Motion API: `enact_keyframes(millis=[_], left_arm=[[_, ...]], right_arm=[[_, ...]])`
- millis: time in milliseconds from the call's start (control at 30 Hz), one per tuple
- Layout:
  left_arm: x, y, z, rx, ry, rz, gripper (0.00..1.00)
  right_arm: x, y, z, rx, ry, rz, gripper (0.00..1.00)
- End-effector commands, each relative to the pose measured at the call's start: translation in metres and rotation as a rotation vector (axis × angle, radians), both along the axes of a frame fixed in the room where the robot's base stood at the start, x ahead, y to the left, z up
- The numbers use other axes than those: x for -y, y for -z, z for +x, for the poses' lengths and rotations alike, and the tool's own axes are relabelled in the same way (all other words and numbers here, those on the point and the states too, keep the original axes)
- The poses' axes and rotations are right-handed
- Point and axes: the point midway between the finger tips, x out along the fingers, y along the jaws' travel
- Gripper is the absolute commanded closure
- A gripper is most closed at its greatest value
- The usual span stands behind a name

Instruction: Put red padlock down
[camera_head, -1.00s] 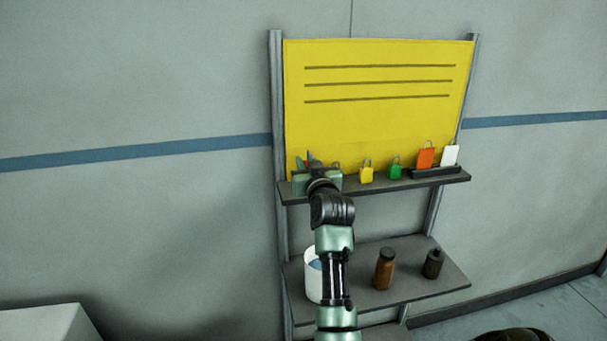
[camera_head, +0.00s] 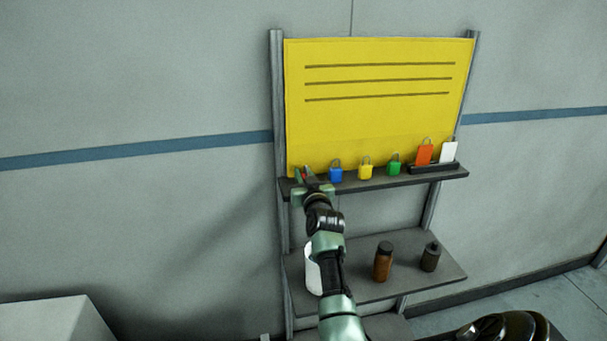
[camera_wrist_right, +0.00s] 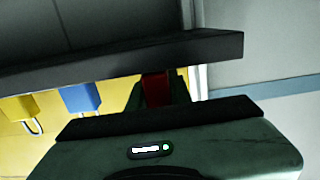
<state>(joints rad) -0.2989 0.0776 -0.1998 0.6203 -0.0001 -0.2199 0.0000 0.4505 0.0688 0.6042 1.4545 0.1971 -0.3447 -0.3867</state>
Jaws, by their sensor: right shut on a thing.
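The red padlock (camera_wrist_right: 157,88) is between the fingers of my right gripper (camera_wrist_right: 160,92), which is shut on it. In the head view my right gripper (camera_head: 306,180) is at the left end of the upper shelf (camera_head: 440,177), and only a bit of red shows there. The wrist view is upside down and shows the padlock right by the shelf edge. I cannot tell whether it touches the shelf. My left gripper is not in view.
A blue padlock (camera_head: 335,174), a yellow padlock (camera_head: 366,171) and a green padlock (camera_head: 394,167) stand in a row to the right. An orange tag (camera_head: 424,155) and a white tag (camera_head: 449,152) stand in a dark holder. Bottles (camera_head: 383,264) stand on the lower shelf.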

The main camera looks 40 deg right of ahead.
Motion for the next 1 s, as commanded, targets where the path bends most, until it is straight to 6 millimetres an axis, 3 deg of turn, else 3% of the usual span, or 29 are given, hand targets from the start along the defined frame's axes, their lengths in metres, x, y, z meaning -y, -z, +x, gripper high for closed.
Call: enact_keyframes(millis=[167,200,267,667,1000], left_arm=[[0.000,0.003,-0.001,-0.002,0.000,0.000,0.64],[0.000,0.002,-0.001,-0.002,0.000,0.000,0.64],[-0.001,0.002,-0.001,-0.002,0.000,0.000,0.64],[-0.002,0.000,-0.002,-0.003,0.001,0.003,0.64],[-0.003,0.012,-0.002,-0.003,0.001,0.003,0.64]], right_arm=[[0.000,0.004,0.000,0.001,0.000,0.000,1.00],[0.000,0.003,0.000,0.000,0.000,0.000,0.72],[0.000,0.003,0.000,0.000,0.000,0.000,0.59],[-0.001,-0.001,-0.001,0.000,0.000,0.000,0.59],[-0.026,0.001,-0.048,0.000,0.000,-0.001,0.59]])
